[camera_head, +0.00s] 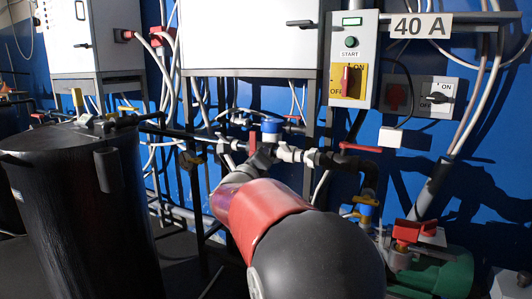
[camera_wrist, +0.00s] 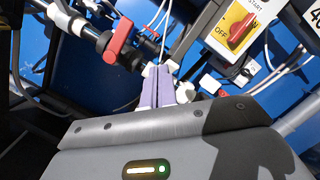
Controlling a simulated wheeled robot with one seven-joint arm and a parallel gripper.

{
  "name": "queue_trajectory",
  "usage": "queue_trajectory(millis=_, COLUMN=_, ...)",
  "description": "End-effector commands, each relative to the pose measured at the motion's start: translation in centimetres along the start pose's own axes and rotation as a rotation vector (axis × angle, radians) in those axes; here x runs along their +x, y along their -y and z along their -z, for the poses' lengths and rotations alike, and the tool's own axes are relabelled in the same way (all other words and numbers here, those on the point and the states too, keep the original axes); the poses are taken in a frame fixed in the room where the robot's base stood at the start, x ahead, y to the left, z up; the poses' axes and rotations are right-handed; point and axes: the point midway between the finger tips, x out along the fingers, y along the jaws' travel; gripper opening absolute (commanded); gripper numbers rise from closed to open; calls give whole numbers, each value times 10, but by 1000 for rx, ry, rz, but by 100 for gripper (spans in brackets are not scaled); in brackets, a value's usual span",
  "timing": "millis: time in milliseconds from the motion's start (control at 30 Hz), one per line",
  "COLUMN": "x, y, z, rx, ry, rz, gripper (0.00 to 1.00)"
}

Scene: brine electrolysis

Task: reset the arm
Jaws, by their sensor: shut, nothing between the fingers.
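My gripper (camera_wrist: 155,75) shows in the wrist view as two pale purple fingers pressed together, with nothing between them. The fingers point toward the pipework by the blue wall. A red valve handle (camera_wrist: 119,40) on a dark pipe lies just left of the fingertips in that view; I cannot tell whether they touch anything. In the head view my arm (camera_head: 265,215) reaches forward from the bottom centre toward the pipes. The fingertips are not clearly visible there.
A control box (camera_head: 352,58) with a red switch on a yellow plate hangs above right of my arm. A black tank (camera_head: 75,200) stands left. A blue-topped valve (camera_head: 271,130) lies just beyond my arm. A green motor (camera_head: 440,275) is low right. White cabinets hang behind.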

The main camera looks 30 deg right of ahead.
Motion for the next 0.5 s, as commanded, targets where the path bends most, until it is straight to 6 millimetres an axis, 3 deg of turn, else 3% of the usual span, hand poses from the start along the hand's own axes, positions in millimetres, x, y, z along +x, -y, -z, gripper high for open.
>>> queue_trajectory(millis=133, x=-16, y=3, z=-1, rx=1, ry=1, rz=0, gripper=0)
queue_trajectory(millis=367, x=-22, y=4, z=-1, rx=5, ry=-3, rz=0, gripper=0)
queue_trajectory(millis=500, x=-29, y=15, z=17, rx=153, ry=-80, rz=-4, gripper=0)
